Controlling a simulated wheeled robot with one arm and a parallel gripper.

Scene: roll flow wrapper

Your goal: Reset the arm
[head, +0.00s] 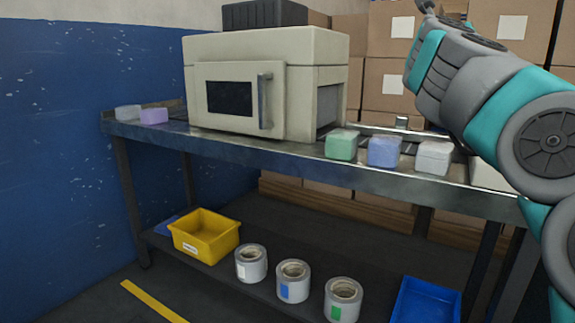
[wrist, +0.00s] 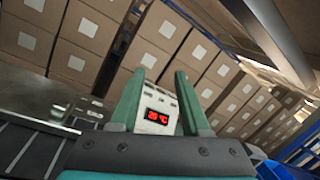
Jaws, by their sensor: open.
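My gripper (wrist: 160,82) shows in the wrist view with its two green fingers spread apart. A pale box with a red display reading about 20 °C (wrist: 158,112) shows between the fingers; I cannot tell its distance, and no finger is clearly touching it. In the head view my arm is raised at the right side, and the gripper is not clearly visible there. The beige wrapping machine (head: 225,105) stands on the metal bench (head: 262,148), its front door with dark window and handle closed.
Green (head: 341,145), blue (head: 384,151) and white (head: 433,157) blocks sit on the bench right of the machine. Purple (head: 154,116) and whitish (head: 128,112) ones sit left. Below are a yellow bin (head: 204,236), several film rolls (head: 293,281) and a blue bin (head: 426,301). Cartons (head: 395,60) stand behind.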

